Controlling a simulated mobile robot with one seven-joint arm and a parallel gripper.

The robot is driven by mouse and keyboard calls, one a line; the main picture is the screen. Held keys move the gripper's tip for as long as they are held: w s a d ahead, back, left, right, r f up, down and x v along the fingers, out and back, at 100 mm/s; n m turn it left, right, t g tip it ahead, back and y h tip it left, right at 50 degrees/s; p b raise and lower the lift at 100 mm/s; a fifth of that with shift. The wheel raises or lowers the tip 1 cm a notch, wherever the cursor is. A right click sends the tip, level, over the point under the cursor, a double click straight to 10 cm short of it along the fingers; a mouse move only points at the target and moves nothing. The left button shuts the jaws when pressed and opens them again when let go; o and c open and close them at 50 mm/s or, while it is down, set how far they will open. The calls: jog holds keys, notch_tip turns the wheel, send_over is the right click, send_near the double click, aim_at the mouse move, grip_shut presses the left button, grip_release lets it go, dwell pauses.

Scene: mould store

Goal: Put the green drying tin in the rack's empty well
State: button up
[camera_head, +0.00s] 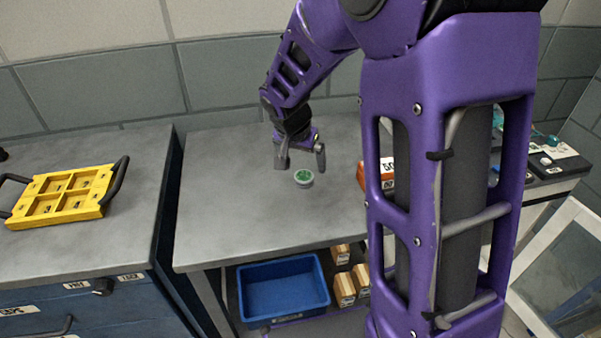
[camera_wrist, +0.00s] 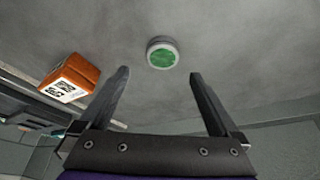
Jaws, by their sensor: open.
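The green drying tin (camera_head: 304,177) is a small round tin with a green top and a pale rim. It sits alone on the grey worktop in the middle of the head view. In the wrist view the tin (camera_wrist: 162,53) lies beyond the fingertips, roughly between their lines. My gripper (camera_head: 301,166) is open and empty just behind the tin, apart from it; its two fingers (camera_wrist: 157,75) are spread wide in the wrist view. The yellow rack (camera_head: 62,197) with black handles lies on the left cabinet. Its wells are small here, and I cannot tell which is empty.
A gap separates the left cabinet from the worktop (camera_head: 225,200). An orange box with a white label (camera_head: 374,173) stands right of the tin, partly behind my arm; it also shows in the wrist view (camera_wrist: 70,78). A blue bin (camera_head: 283,287) and small boxes sit below.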

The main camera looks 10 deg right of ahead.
aim_at(305, 175)
jog(key=x, duration=0.4)
jog(key=shift+a+f+b, duration=0.25)
jog(key=shift+b, duration=0.05)
jog(key=shift+w+d+f, duration=0.15)
jog(key=shift+f, duration=0.3)
grip_shut()
